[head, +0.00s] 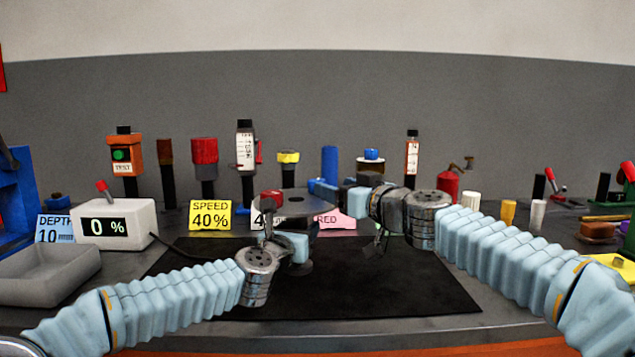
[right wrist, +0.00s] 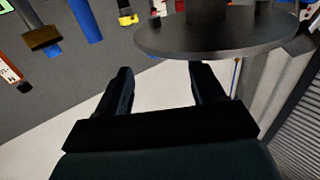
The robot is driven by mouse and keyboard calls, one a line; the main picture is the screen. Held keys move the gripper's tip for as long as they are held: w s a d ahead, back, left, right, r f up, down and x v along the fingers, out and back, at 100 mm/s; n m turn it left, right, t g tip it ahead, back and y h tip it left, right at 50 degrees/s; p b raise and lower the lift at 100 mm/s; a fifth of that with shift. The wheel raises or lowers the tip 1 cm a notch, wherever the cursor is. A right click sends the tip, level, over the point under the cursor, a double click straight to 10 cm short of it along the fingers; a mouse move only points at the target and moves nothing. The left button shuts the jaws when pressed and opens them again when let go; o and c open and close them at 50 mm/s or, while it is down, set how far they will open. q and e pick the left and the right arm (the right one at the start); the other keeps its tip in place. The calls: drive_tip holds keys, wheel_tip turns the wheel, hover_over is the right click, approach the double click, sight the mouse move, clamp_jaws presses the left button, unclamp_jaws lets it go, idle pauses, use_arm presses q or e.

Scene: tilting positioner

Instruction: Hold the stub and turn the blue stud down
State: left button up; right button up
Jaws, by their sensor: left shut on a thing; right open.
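A grey round disc (head: 297,203) of the positioner stands over the black mat, and its edge also shows in the right wrist view (right wrist: 215,38). A dark post (right wrist: 207,10) rises from it there. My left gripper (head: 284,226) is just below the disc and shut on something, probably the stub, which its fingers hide. My right gripper (head: 318,187) reaches in from the right at the disc's far right edge. In the right wrist view its fingers (right wrist: 163,72) are apart with nothing between them, close to the disc's rim.
A black mat (head: 400,285) lies clear to the right. A white box reading 0 % (head: 128,222), a grey tray (head: 50,275) and yellow SPEED card (head: 211,215) are left. Several bottles and posts, including a blue cylinder (head: 329,165), line the back. A pink card (head: 335,220) stands behind the disc.

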sight(318, 180)
drive_tip(key=x, duration=0.8)
drive_tip(key=c, duration=0.9)
drive_tip(key=shift+m+t+h, duration=0.3)
drive_tip(key=shift+m+h, duration=0.1)
drive_tip(key=shift+h, duration=0.2)
drive_tip(key=shift+c, duration=0.2)
drive_tip(key=shift+m+t+h, duration=0.4)
drive_tip(key=shift+h, duration=0.1)
drive_tip(key=o, duration=0.9)
drive_tip(key=shift+o, duration=0.2)
